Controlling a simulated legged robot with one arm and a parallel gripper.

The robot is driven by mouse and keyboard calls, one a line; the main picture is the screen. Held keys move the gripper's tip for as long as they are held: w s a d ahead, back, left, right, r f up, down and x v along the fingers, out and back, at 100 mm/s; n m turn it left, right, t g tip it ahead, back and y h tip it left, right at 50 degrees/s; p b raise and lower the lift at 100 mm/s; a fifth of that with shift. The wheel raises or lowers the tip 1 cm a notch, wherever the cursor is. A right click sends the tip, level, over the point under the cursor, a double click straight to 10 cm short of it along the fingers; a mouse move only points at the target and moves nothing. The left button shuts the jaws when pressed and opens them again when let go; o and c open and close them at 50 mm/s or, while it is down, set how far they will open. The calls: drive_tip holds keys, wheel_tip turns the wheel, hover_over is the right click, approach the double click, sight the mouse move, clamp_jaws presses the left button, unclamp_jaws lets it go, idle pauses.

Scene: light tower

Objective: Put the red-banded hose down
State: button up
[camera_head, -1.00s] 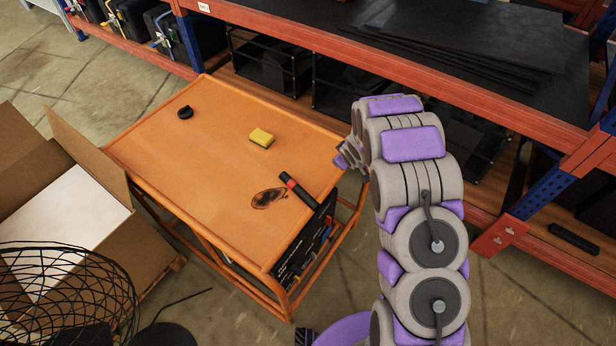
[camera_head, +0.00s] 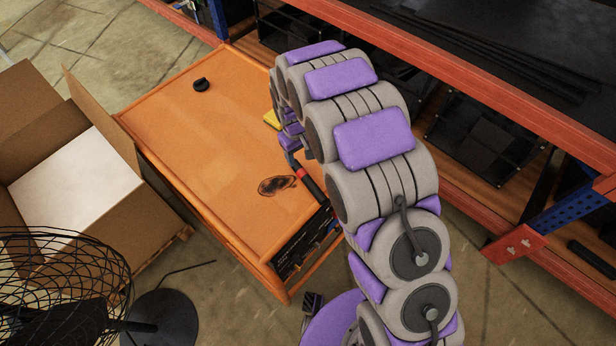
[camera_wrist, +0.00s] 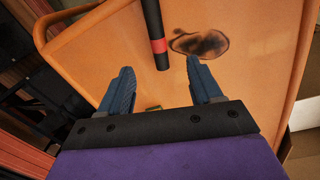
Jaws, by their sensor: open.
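The red-banded hose is a short black tube (camera_head: 312,189) with a red band near one end. It lies on the orange table (camera_head: 190,130) near its right edge, beside a dark stain. In the wrist view the hose (camera_wrist: 153,22) comes down from the top edge, and its banded end stops just ahead of the fingers. My gripper (camera_wrist: 159,78) is open, with nothing held between its fingers. In the head view my gripper (camera_head: 291,148) is close to the hose's banded end, partly hidden by my arm.
A yellow sponge (camera_head: 271,119) is partly hidden behind my arm. A small black round object (camera_head: 201,84) is at the table's far left. An open cardboard box (camera_head: 110,205) and a wire-cage fan (camera_head: 60,285) stand left; a red-beamed shelf (camera_head: 430,70) runs behind.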

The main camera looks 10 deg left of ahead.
drive_tip(key=b, duration=0.2)
hover_over(306, 177)
drive_tip(key=f, duration=0.7)
drive_tip(key=s+f, duration=0.1)
drive_tip(key=f, duration=0.3)
drive_tip(key=shift+a+f, duration=0.1)
drive_tip(key=shift+a, duration=0.1)
drive_tip(key=f, duration=0.1)
drive_tip(key=f+b, duration=0.1)
drive_tip(key=f, duration=0.1)
drive_tip(key=w+f, duration=0.1)
drive_tip(key=f, duration=0.1)
drive_tip(key=shift+d, duration=0.2)
drive_tip(key=shift+c, duration=0.5)
clamp_jaws()
drive_tip(key=shift+r, duration=0.15)
